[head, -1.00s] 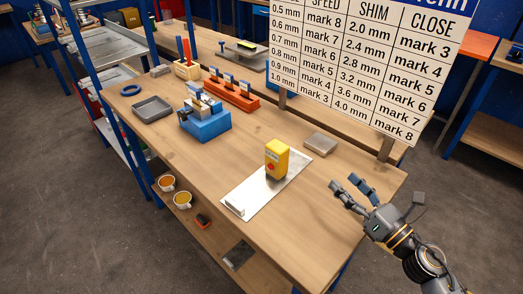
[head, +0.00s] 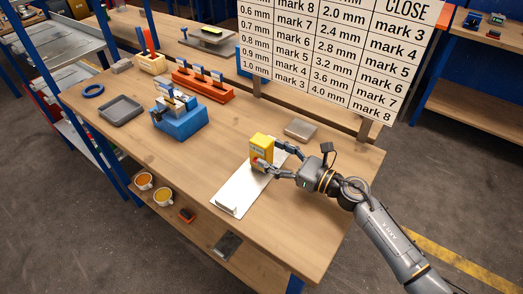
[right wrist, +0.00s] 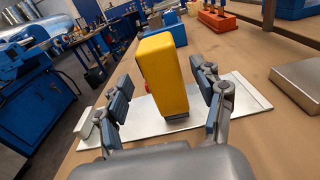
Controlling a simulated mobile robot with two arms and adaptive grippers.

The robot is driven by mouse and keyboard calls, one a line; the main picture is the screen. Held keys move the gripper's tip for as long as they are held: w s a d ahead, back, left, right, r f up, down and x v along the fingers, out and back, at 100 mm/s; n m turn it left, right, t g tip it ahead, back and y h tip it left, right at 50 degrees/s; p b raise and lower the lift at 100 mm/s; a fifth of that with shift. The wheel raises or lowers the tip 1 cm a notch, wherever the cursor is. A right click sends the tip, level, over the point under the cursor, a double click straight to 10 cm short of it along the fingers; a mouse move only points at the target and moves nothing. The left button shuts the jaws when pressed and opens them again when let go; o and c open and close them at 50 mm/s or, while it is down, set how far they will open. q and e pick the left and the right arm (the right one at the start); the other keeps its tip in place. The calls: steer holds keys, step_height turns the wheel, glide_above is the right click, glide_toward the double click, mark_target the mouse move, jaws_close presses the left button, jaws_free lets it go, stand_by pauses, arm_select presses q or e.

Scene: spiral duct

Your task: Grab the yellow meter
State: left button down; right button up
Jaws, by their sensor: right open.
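The yellow meter (head: 261,150) stands upright on a flat silver plate (head: 235,194) on the wooden bench. In the right wrist view, the yellow meter (right wrist: 163,76) is between the two fingers of my right gripper (right wrist: 164,100), with gaps visible on both sides. My right gripper (head: 268,157) is open around the meter, reaching in from the right in the head view. A red button shows on the meter's side. My left gripper does not show in either view.
A blue fixture (head: 180,122), a grey tray (head: 121,110), an orange rack (head: 203,84) and a blue ring (head: 93,91) are on the bench's left part. A grey block (head: 300,129) lies behind the meter. A large chart board (head: 330,60) stands along the back edge.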

mark_target(261, 147)
steer(key=x, duration=0.2)
steer(key=p+x, duration=0.1)
steer(key=x, duration=0.1)
steer(key=shift+w+d+r, duration=0.1)
steer(key=shift+r, duration=0.2)
steer(key=shift+w+a+f, duration=0.1)
steer(key=shift+w+a, duration=0.05)
steer(key=shift+a, duration=0.1)
steer(key=shift+d, duration=0.1)
steer(key=shift+c, duration=0.6)
jaws_close()
